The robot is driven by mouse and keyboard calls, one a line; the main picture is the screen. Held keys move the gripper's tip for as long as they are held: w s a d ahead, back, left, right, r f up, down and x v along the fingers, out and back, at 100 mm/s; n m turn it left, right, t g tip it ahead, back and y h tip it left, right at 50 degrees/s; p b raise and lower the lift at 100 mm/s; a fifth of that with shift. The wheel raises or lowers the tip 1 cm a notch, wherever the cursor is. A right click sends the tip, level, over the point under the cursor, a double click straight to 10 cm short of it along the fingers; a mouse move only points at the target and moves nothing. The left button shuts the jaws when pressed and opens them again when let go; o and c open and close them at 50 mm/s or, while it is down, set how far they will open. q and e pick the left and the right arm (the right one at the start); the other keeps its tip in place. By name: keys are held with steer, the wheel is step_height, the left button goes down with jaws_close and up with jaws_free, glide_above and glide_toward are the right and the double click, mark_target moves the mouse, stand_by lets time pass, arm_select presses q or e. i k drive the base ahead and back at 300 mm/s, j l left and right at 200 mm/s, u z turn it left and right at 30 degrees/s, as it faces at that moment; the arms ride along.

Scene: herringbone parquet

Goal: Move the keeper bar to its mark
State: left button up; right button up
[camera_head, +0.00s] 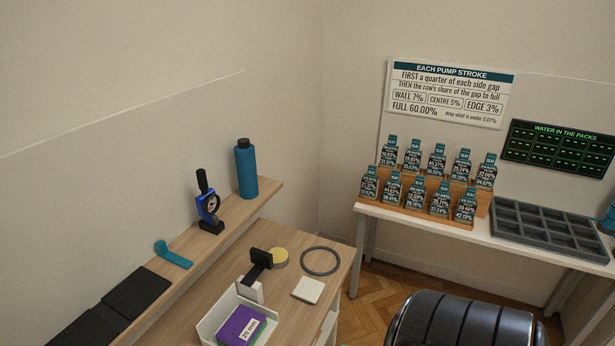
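I cannot pick out with certainty a keeper bar or its mark. A small teal bent piece (173,254) lies on the wooden ledge at the left. A grey compartment tray (548,232) lies on the white table at the right; its compartments look empty. Several dark packs with teal tops (437,160) stand in two rows on a stepped wooden rack (482,203) left of the tray. Neither of my grippers shows in the head view.
The desk (285,328) holds a black-and-white stand (257,270), a ring (320,261), a white square (308,290) and a white bin (215,313). A blue bottle (246,168) stands on the ledge. A dark ribbed rounded object (465,320) fills the bottom right foreground.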

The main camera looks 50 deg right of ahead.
mark_target(263, 259)
steer(key=z, duration=1.35)
